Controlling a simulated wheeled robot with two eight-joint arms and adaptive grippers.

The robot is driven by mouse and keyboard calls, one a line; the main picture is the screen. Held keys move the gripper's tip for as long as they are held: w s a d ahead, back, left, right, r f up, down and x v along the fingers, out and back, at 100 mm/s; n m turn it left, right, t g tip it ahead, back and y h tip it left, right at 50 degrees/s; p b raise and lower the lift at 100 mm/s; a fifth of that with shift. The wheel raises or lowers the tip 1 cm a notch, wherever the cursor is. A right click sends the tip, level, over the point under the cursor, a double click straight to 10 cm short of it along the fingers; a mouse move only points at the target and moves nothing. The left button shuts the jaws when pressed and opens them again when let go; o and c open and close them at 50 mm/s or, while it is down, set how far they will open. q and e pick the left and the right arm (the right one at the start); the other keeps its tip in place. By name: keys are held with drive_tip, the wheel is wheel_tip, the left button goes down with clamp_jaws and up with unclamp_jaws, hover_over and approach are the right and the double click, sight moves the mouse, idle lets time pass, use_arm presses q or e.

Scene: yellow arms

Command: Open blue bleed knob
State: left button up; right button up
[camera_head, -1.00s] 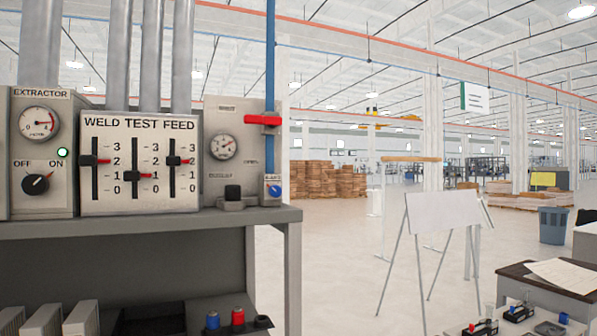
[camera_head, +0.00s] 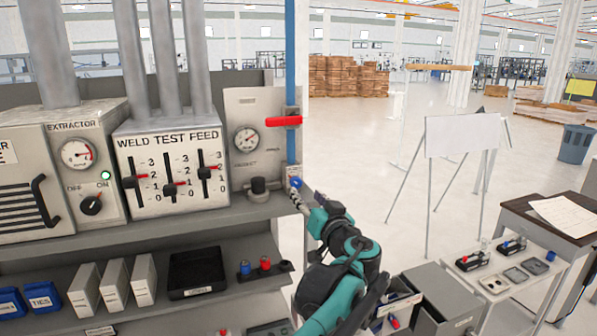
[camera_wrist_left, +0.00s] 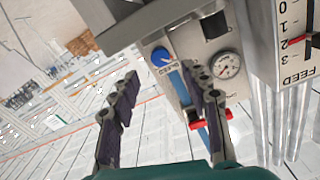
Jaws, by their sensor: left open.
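The blue bleed knob (camera_head: 296,182) sits on a small plate at the foot of the blue pipe, right of the gauge panel. It also shows in the left wrist view (camera_wrist_left: 161,56), with a white pointer mark on its face. My left gripper (camera_head: 297,198) is just below and in front of the knob in the head view. In the left wrist view my left gripper (camera_wrist_left: 160,76) is open and empty, with the knob beyond and between its fingertips. I cannot tell whether a finger touches it. My right gripper is not in view.
A red lever (camera_head: 284,121) crosses the blue pipe (camera_head: 291,60) above the knob. The grey shelf edge (camera_head: 150,233) runs below.

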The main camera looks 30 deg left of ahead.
sight(297, 184)
use_arm(q)
drive_tip(key=p+x, duration=0.1)
drive_tip(key=x, duration=0.6)
drive_tip(key=shift+w+a+f+p, duration=0.1)
drive_tip(key=shift+a+p, duration=0.1)
drive_tip(key=shift+p, duration=0.15)
clamp_jaws()
